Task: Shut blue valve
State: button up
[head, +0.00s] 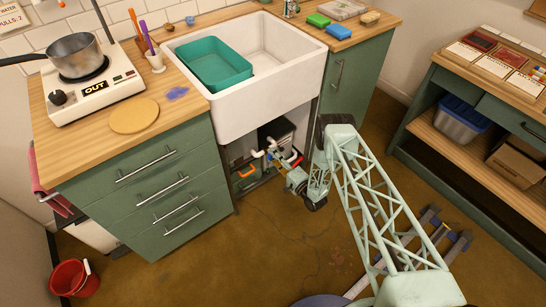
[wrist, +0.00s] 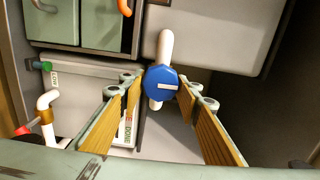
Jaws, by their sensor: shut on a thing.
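In the head view my gripper (head: 284,172) reaches into the open space under the sink. The valve cannot be made out clearly there.
A grey panel hangs close above right. The white sink (head: 240,113) and green drawers (head: 160,195) border the opening. A red bucket (head: 70,280) stands on the floor.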

jog(key=shift+m, duration=0.3)
jog(key=o, duration=0.8)
jog(key=shift+o, duration=0.2)
jog(key=shift+s+d, duration=0.15)
jog(key=v, duration=1.1)
jog(key=shift+s+d, duration=0.25)
jog(key=shift+s, duration=0.05)
